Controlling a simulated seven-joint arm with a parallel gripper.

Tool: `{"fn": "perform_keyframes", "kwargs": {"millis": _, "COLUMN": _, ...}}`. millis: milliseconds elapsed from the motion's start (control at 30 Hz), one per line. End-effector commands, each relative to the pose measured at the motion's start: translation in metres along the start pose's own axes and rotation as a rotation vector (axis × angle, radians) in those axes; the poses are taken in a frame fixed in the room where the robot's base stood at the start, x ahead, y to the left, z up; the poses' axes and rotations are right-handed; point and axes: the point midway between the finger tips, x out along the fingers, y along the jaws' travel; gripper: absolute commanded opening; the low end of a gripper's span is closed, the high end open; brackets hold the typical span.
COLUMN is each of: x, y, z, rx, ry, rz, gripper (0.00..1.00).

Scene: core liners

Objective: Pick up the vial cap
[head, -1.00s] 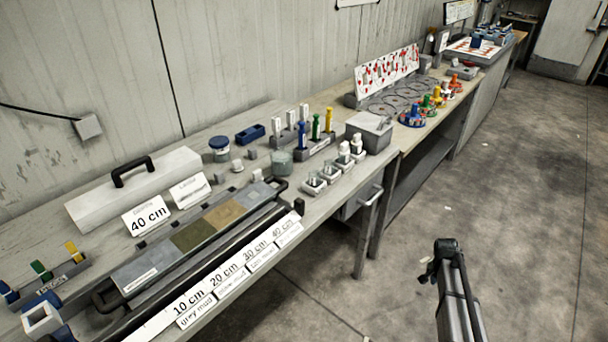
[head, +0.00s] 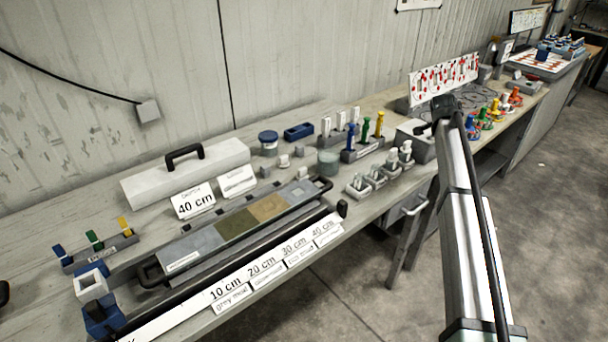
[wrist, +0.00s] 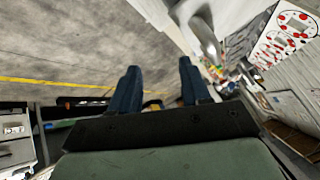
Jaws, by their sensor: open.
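Several small vials with white tops (head: 392,156) stand in grey holders near the front edge of the bench, right of the jar. I cannot tell which piece is the vial cap the task names. In the wrist view my gripper (wrist: 158,72) is open, its two dark blue fingers spread with nothing between them. It faces the floor and the bench side, away from the vials. In the head view my arm rises at the right, and I cannot make out the fingers there.
A glass jar (head: 329,161), a blue-lidded jar (head: 268,139) and a blue tray (head: 298,131) stand behind. A grey box (head: 416,140) lies right of the vials, close to my arm. A core tray (head: 215,236) and length labels fill the front. A toolbox (head: 190,171) stands behind them.

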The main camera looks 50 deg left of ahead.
Motion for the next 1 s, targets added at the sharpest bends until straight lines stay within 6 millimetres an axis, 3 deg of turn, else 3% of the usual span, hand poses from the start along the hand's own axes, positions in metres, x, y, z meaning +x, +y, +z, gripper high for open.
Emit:
{"fn": "perform_keyframes", "kwargs": {"millis": 33, "x": -0.013, "y": -0.020, "z": -0.004, "rx": 0.010, "ry": 0.008, "rz": -0.019, "gripper": 0.47}}
{"fn": "perform_keyframes", "kwargs": {"millis": 100, "x": -0.029, "y": -0.040, "z": -0.007, "rx": 0.025, "ry": 0.017, "rz": -0.039, "gripper": 0.47}}
{"fn": "perform_keyframes", "kwargs": {"millis": 367, "x": -0.070, "y": -0.075, "z": 0.106, "rx": -0.086, "ry": -0.168, "rz": 0.038, "gripper": 0.47}}
{"fn": "perform_keyframes", "kwargs": {"millis": 467, "x": -0.097, "y": -0.092, "z": 0.161, "rx": -0.150, "ry": -0.258, "rz": 0.073, "gripper": 0.47}}
{"fn": "perform_keyframes", "kwargs": {"millis": 700, "x": -0.185, "y": -0.119, "z": 0.299, "rx": -0.347, "ry": -0.491, "rz": 0.168, "gripper": 0.47}}
{"fn": "perform_keyframes", "kwargs": {"millis": 833, "x": -0.228, "y": -0.124, "z": 0.353, "rx": -0.419, "ry": -0.586, "rz": 0.205, "gripper": 0.47}}
{"fn": "perform_keyframes", "kwargs": {"millis": 1000, "x": -0.261, "y": -0.127, "z": 0.392, "rx": -0.454, "ry": -0.654, "rz": 0.233, "gripper": 0.47}}
